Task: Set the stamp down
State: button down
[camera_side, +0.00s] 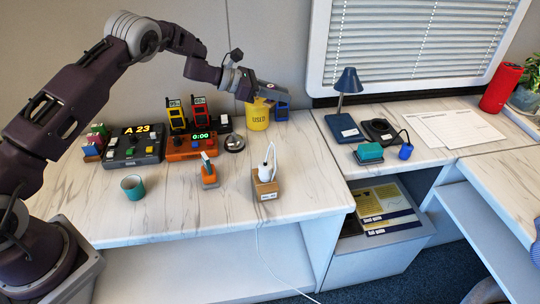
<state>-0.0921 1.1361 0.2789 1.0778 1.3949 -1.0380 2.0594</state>
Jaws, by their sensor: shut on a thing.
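My gripper (272,92) is at the back of the left bench, just right of the yellow cup marked USED (257,118). It is shut on a small blue framed thing (282,112), which looks like the stamp. The stamp hangs roughly upright below the fingertips. Its lower edge is close to the bench top, and I cannot tell whether it touches. The fingers hide its upper part.
A yellow device (177,114) and a red one (199,111) stand behind an orange timer (185,150). A white plug (265,172) sits on a wooden block in front. A lamp (346,88) and teal block (369,152) are on the right.

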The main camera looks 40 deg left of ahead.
aim_at(278, 154)
notch_tip(278, 154, down, 19)
jog(key=shift+f, duration=0.2)
jog(key=shift+f, duration=0.1)
jog(key=c, duration=1.3)
grip_release()
jog(key=shift+o, duration=0.2)
